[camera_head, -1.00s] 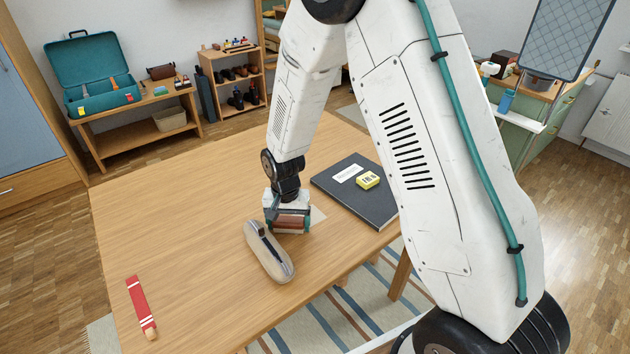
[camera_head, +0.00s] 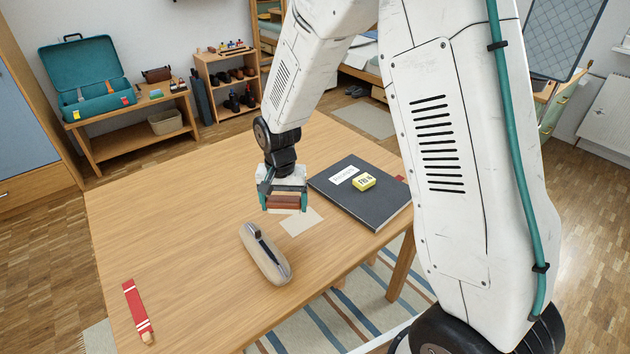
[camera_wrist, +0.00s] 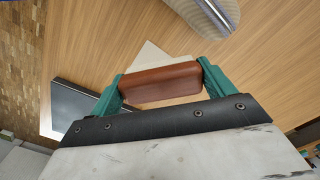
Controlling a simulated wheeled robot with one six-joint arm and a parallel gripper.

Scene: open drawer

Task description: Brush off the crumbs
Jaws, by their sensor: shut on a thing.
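My gripper (camera_head: 285,208) is shut on a reddish-brown, rounded block (camera_head: 287,201), which looks like the back of a brush. The wrist view shows this block (camera_wrist: 160,83) between the two green fingers; any bristles are hidden. It appears held above the wooden table (camera_head: 190,215). A small cream sheet (camera_head: 302,222) lies on the table just beside and below my gripper in the head view; part of it shows in the wrist view (camera_wrist: 152,58), behind the block. I cannot make out any crumbs.
A beige pencil case (camera_head: 263,254) lies nearer on the table. A red strip-like object (camera_head: 137,310) lies at front left. The table's left and middle are clear.

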